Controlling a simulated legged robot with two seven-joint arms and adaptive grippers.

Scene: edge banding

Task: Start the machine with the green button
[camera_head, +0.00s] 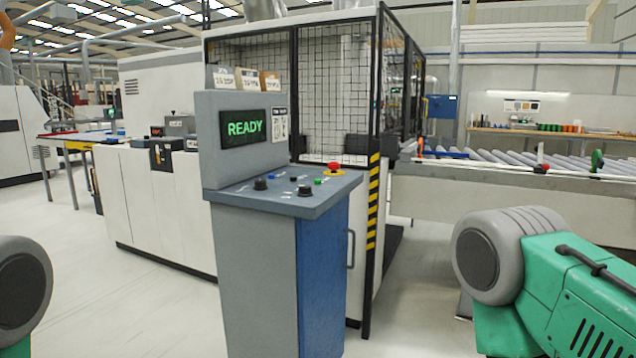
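A grey and blue control console (250,270) stands upright in the middle of the view. Its screen (244,127) reads READY in green letters. On the sloped panel (235,195) a small green button (318,181) sits near the right side, in front of a red mushroom button (333,165) on a yellow ring. Several black knobs and buttons lie to its left, among them a large black knob (260,184). Neither gripper is in view. Only green and grey parts of my arms show at the lower left and right edges, apart from the console.
A mesh-fenced machine (330,100) with a yellow-black striped post (373,210) stands behind the console. A roller conveyor (510,163) runs to the right. White cabinets (150,215) stand behind left. The floor (120,305) in front of the console's left side is clear.

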